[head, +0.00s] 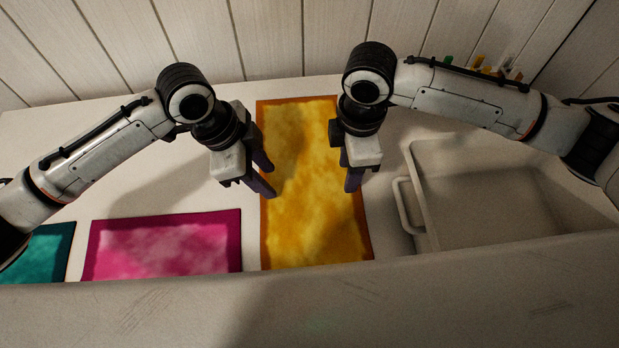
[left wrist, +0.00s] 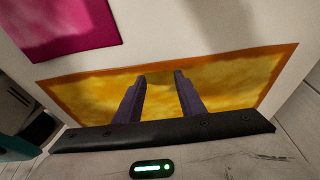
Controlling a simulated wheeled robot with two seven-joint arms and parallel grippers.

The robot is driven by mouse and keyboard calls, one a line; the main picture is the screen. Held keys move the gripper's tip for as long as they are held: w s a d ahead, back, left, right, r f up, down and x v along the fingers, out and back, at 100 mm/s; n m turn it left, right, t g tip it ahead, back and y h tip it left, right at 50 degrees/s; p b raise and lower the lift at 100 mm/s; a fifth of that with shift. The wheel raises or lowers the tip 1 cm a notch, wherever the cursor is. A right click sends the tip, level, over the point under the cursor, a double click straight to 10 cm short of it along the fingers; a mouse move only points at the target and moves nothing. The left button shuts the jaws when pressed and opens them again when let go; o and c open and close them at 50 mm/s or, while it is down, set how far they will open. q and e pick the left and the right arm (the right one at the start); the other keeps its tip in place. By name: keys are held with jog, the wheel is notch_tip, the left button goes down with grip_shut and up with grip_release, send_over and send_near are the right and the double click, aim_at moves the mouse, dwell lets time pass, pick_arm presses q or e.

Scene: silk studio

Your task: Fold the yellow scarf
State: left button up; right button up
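The yellow scarf (head: 312,215), mottled with an orange border, lies flat and long on the table, between my two arms in the head view. It also shows beneath the fingers in the left wrist view (left wrist: 225,83). My left gripper (head: 271,182) is over the scarf's left edge. Its two purple fingers (left wrist: 160,78) stand apart with nothing held between them. My right gripper (head: 351,175) is over the scarf's right edge, and its fingers look apart and empty. Whether any fingertip touches the cloth cannot be told. Part of the scarf's right edge is hidden by my right gripper.
A pink cloth (head: 165,246) lies flat left of the scarf, and a teal cloth (head: 45,250) lies farther left. A pale open bin (head: 480,233) with a handle stands at the right. Small coloured items (head: 482,63) stand at the back right. The table left of the scarf's far half is clear.

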pick_arm(q)
jog(key=shift+f, duration=0.3)
pick_arm(e)
jog(key=shift+f, duration=0.3)
pick_arm(q)
jog(key=shift+c, duration=0.4)
pick_arm(e)
jog(key=shift+c, duration=0.4)
pick_arm(q)
grip_shut()
pick_arm(e)
grip_shut()
pick_arm(q)
jog(key=shift+r, duration=0.1)
